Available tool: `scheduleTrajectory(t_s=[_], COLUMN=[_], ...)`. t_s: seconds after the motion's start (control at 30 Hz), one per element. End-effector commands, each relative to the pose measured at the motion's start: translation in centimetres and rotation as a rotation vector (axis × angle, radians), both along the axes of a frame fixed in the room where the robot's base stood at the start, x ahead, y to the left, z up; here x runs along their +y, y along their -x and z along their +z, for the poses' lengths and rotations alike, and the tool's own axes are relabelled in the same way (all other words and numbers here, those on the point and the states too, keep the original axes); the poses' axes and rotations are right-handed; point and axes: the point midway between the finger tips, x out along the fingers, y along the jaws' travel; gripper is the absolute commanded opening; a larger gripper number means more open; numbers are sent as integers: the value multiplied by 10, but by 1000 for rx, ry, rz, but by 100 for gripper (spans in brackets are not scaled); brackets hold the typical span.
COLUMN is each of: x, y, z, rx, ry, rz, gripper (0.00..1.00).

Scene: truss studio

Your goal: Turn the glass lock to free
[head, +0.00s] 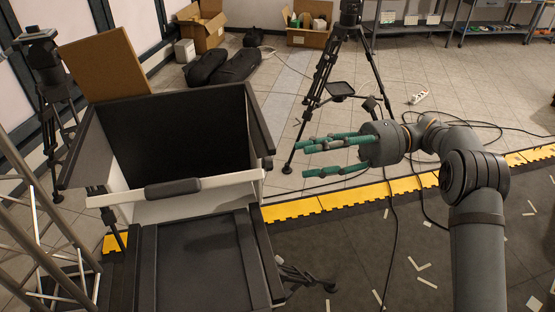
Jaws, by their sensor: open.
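My gripper (306,158) has green fingers and a dark grey round body. It is open and empty, held in the air right of the picture's middle, with its fingers pointing left. Behind it are the tiled floor and a tripod's legs. I cannot make out a glass lock in the head view. The nearest large thing is an open-topped cabinet (160,222) with a black inside, left of my gripper and apart from it. A pale bar with a dark grey grip (173,188) runs across its front.
A black tripod (323,75) stands behind my gripper. Another tripod (47,90) stands at far left, beside a brown board (103,66). A metal truss (45,245) is at lower left. Cables and pale strips lie on the dark mat (350,262). Cardboard boxes (202,28) stand at the back.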

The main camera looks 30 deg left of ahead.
Motion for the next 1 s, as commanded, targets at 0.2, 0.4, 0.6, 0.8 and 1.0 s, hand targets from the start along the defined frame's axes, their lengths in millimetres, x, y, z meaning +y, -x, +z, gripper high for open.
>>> scheduleTrajectory(t_s=[0.2,0.4,0.6,0.8,1.0], x=[29,48,54,54,54], y=[32,50,56,57,57], z=[5,3,0,0,0], rx=[1,1,-1,-1,0], ry=[1,1,1,1,0], rz=[3,1,-1,-1,-1], gripper=[44,44,44,44,34])
